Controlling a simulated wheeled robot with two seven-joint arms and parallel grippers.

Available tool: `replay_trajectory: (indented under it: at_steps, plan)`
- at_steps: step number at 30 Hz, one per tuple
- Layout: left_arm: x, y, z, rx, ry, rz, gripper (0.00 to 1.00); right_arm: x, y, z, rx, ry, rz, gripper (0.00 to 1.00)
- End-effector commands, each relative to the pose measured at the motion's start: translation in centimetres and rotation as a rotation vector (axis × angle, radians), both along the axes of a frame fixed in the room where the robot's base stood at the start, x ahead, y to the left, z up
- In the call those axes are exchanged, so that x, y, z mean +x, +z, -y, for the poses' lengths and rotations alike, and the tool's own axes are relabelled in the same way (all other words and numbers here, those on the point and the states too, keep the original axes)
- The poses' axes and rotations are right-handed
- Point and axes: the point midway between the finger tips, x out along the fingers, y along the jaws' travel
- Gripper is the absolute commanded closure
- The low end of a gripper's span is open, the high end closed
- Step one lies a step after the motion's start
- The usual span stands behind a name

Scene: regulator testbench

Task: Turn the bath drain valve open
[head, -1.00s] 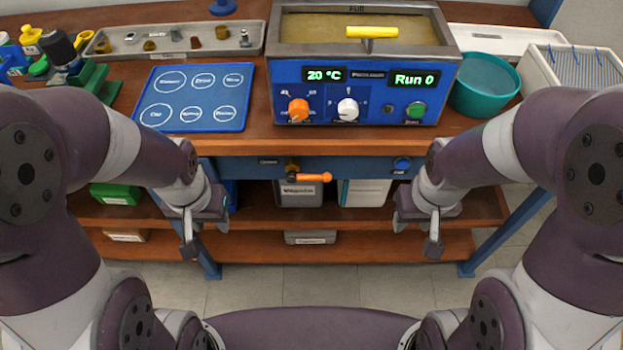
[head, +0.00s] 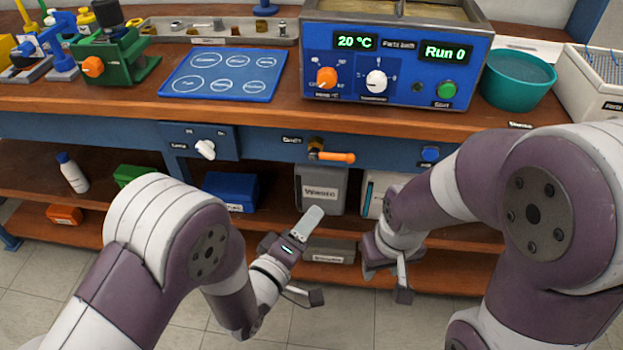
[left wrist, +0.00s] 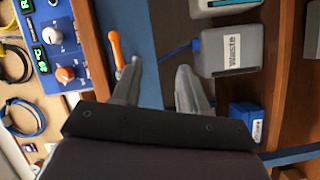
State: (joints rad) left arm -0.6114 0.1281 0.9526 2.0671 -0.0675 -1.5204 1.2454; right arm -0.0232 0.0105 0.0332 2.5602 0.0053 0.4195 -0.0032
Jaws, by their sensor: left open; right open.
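The drain valve has an orange lever handle (head: 336,157) on a small brass body (head: 315,145), mounted on the blue front rail below the blue bath unit (head: 394,62). The lever lies sideways, pointing right. My left gripper (head: 314,258) is open and empty, below and in front of the valve. In the left wrist view the orange lever (left wrist: 116,50) shows just beyond the fingers of my left gripper (left wrist: 158,82), apart from them. My right gripper (head: 388,272) is open and empty, lower right of the valve.
A grey waste container (head: 322,188) stands on the shelf below the valve. A white knob (head: 205,149) sits on the rail to the left, a blue button (head: 431,154) to the right. A blue box (head: 230,188) is on the same shelf.

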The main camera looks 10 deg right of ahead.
Motion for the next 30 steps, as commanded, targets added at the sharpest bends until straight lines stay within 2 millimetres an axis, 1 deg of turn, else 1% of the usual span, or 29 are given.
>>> replay_trajectory:
  at_steps: [1,3,4,8,11,15,18,21,25,30]
  plan:
    - [0.2,2.2,0.1,-0.121,-0.001,0.03,0.57,0.0,0.2,0.0,0.0,0.0,0.0,0.57]
    - [0.1,4.4,0.1,-0.264,-0.011,0.05,0.57,0.0,0.1,0.0,0.0,0.0,0.0,0.57]
    - [0.0,4.9,0.0,-0.304,-0.016,0.048,0.57,0.0,0.1,0.0,0.0,0.0,0.0,0.57]
    - [0.9,5.4,0.7,-0.349,-0.02,0.029,0.57,0.0,0.0,0.0,0.0,0.0,0.0,0.57]
    - [2.6,5.7,2.1,-0.348,-0.02,0.031,0.57,0.0,-0.3,0.0,0.0,0.0,0.0,0.57]
    - [5.5,6.3,4.4,-0.347,-0.019,0.03,0.57,0.0,-0.8,0.0,0.0,0.0,0.0,0.57]
    - [7.3,6.7,5.8,-0.346,-0.019,0.03,0.57,0.0,-1.1,0.0,0.0,0.0,0.0,0.57]
    - [8.6,7.1,6.9,-0.345,-0.018,0.029,0.57,0.0,-1.2,0.0,0.0,0.0,0.0,0.57]
    - [9.5,7.4,7.6,-0.344,-0.018,0.028,0.57,0.0,-1.3,0.0,0.0,0.0,0.0,0.57]
    - [9.7,7.5,7.8,-0.343,-0.017,0.028,0.57,0.0,-1.3,0.0,0.0,0.0,0.0,0.57]
